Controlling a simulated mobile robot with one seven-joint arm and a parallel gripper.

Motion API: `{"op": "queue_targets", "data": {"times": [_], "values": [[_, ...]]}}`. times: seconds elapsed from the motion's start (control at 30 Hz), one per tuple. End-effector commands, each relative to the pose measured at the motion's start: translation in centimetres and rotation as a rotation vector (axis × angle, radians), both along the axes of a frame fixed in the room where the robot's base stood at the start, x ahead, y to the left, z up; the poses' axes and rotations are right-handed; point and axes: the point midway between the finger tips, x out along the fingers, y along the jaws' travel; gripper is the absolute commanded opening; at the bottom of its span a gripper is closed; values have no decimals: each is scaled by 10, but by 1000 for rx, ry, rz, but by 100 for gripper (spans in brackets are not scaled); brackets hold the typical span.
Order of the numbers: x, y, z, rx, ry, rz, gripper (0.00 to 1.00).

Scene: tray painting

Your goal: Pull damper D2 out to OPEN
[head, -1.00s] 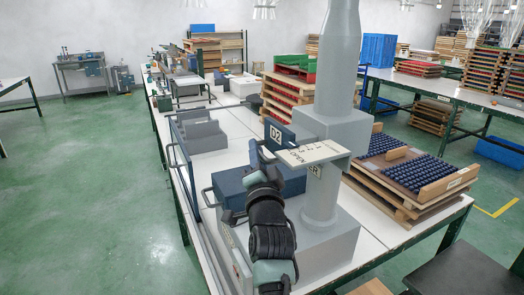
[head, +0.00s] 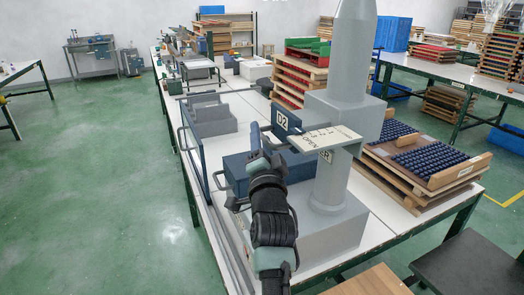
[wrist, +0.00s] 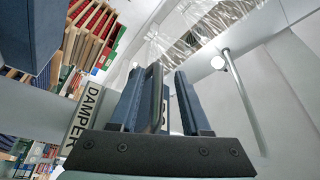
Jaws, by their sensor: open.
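Damper D2 shows as a dark blue plate (head: 283,121) with a D2 label, beside the grey duct (head: 350,90). A pale scale plate (head: 326,138) marked with numbers and OPEN sticks out just right of it. My gripper (head: 257,138) is at the left side of the D2 plate. In the wrist view its two blue fingers (wrist: 160,100) stand apart. A dark looped handle (wrist: 150,95) shows between them, nearer the left finger; I cannot tell whether it touches. A DAMPER label (wrist: 84,125) lies left of the fingers. The handle is hidden in the head view.
A blue box (head: 240,172) and a grey stepped block (head: 208,122) stand on the white table, below and left of the gripper. Wooden trays with dark blue pieces (head: 430,160) are to the right. The green floor (head: 90,200) at left is clear.

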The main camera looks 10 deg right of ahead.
Motion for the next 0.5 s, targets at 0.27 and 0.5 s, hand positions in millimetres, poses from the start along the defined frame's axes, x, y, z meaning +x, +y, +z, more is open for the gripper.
{"op": "queue_targets", "data": {"times": [0.27, 0.5], "values": [[-31, 5, -9, 0, 1, 0, 47], [-71, 11, -18, 0, 2, 1, 47]]}}
